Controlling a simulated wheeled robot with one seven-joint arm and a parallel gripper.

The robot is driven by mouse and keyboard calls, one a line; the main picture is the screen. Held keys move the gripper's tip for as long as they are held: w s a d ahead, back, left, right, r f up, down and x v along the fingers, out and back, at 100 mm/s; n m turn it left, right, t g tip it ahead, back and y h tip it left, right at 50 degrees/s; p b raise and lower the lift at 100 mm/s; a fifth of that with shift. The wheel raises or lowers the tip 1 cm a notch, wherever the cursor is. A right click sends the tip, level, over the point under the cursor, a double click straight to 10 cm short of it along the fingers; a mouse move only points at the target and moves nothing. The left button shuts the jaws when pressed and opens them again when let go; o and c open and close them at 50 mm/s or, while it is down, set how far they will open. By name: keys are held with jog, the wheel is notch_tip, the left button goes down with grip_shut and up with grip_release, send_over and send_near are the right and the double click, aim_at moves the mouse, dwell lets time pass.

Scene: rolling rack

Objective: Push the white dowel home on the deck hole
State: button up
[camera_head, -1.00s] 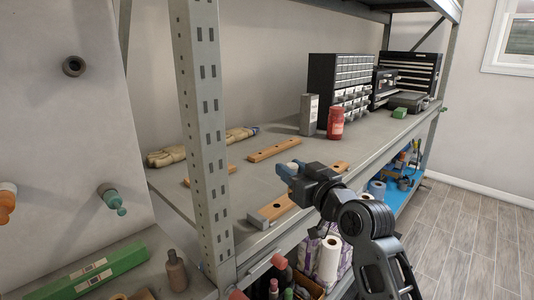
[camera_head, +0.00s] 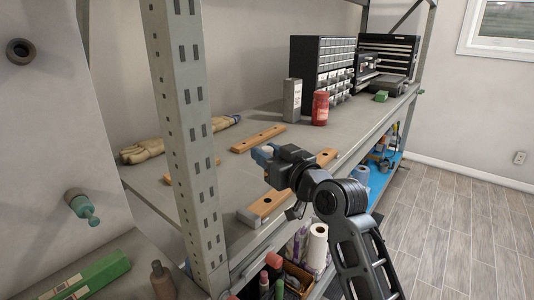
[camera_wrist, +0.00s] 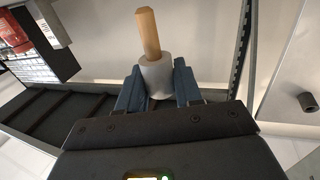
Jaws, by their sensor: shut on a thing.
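My gripper (camera_head: 266,154) has blue fingers and is above the front of the rack deck (camera_head: 225,190). In the wrist view my gripper (camera_wrist: 160,88) is shut on the white dowel (camera_wrist: 157,72), a pale cylinder with a wooden peg sticking out of its far end. In the head view the dowel is mostly hidden by the gripper. A wooden board (camera_head: 285,190) with dark holes lies along the deck's front edge, below the gripper and partly hidden by it. The peg is clear of any hole in the wrist view. I cannot tell which hole is the deck hole.
A rack post (camera_head: 188,130) stands left of the gripper. More wooden strips, one with a hole (camera_head: 258,138), lie behind. A red jar (camera_head: 320,108), a grey box (camera_head: 292,100) and a drawer cabinet (camera_head: 322,65) stand at the back right. A glove (camera_head: 145,150) lies back left.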

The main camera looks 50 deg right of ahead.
jog(key=shift+f+b, duration=2.1)
jog(key=shift+f, duration=0.6)
jog(key=shift+f+b, duration=2.25)
jog(key=shift+f, duration=0.35)
jog(key=o, duration=1.2)
jog(key=shift+r, duration=0.1)
jog(key=shift+s, duration=0.1)
jog(key=shift+b+v, duration=0.65)
jog(key=shift+v, duration=3.2)
